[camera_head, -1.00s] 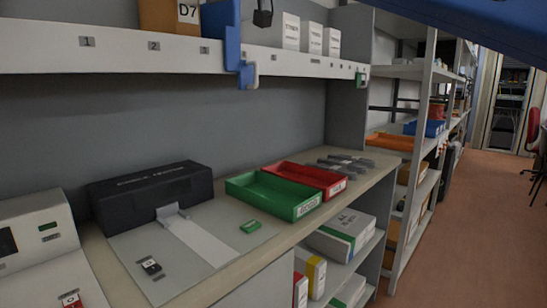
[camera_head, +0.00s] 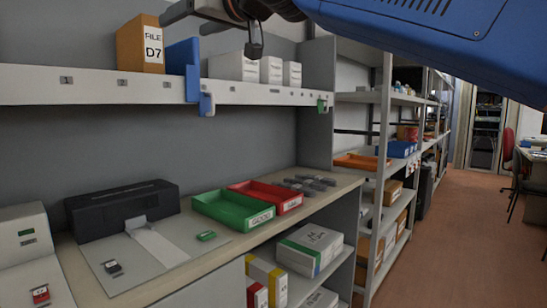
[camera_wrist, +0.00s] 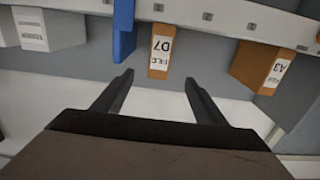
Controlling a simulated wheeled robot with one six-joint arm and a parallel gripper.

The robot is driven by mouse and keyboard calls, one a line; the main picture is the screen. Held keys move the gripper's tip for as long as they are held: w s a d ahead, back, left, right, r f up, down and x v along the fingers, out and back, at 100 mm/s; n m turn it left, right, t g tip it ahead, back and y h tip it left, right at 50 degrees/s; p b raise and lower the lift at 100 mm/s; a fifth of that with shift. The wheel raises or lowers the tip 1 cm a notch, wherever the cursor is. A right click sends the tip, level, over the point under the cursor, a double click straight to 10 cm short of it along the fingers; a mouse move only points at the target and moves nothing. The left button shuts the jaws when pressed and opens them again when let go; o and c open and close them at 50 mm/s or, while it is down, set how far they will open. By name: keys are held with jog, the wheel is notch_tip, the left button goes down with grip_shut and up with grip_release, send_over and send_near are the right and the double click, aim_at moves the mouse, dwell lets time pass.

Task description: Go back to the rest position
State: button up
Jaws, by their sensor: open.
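My gripper shows in the wrist view (camera_wrist: 160,95) with its two dark fingers spread apart and nothing between them. In the head view my gripper (camera_head: 254,40) hangs at the top, in front of the shelf with the white boxes, and my blue arm crosses the upper right. In the wrist view, which sees the shelf upside down, the orange file D7 (camera_wrist: 159,50) stands ahead of the fingers, apart from them.
The shelf (camera_head: 130,88) holds file D7 (camera_head: 142,46), a blue file (camera_head: 182,58) and white boxes (camera_head: 233,66). On the counter below are a black printer (camera_head: 122,208), a green tray (camera_head: 232,222), a red tray (camera_head: 282,202) and grey cartridges (camera_head: 308,182). The aisle floor (camera_head: 455,235) at right is clear.

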jog(key=s+d+f+m+g+h, duration=0.1)
jog(key=d+f+m+h, duration=0.3)
jog(key=d+f, duration=1.15)
jog(key=s+d+f+m+g+h, duration=0.1)
jog(key=d+f+h, duration=0.4)
jog(key=d+f, duration=1.1)
jog(key=s+d+f+m+g+h, duration=0.1)
jog(key=s+d+f, duration=0.4)
jog(key=f, duration=0.6)
jog(key=s+d+f+m+g+h, duration=0.2)
jog(key=s+d+f, duration=0.2)
jog(key=s+f, duration=0.4)
jog(key=s+d+f+m+g+h, duration=0.1)
jog(key=s+d+f, duration=0.4)
jog(key=f, duration=1)
jog(key=shift+s+d+m+g+h, duration=0.3)
jog(key=shift+s+m+g+h, duration=0.15)
jog(key=shift+s, duration=0.5)
